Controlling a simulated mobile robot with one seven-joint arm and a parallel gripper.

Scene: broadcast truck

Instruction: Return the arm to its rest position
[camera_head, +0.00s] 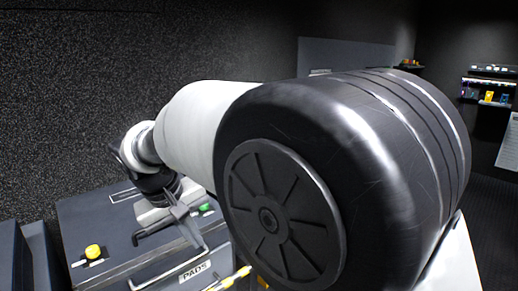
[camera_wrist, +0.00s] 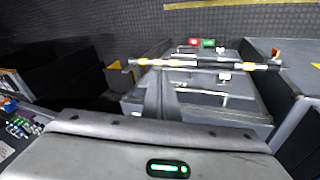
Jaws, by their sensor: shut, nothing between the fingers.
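My arm fills much of the head view, with its large black joint close to the camera and its white link reaching left. My gripper (camera_head: 178,211) is at the far end of the arm, over a grey cabinet (camera_head: 84,213) labelled PADS. In the wrist view, my gripper (camera_wrist: 160,88) shows its fingers together and empty, pointing toward a drawer unit. A bar with yellow and black bands (camera_wrist: 205,64) crosses just beyond the fingertips; I cannot tell whether they touch it.
A yellow button (camera_head: 93,251) and a green button (camera_head: 206,207) are on the cabinet top. A red button (camera_wrist: 194,42) shows in the wrist view. A dark speckled wall stands behind. Shelves with small coloured items (camera_head: 488,97) are at the far right.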

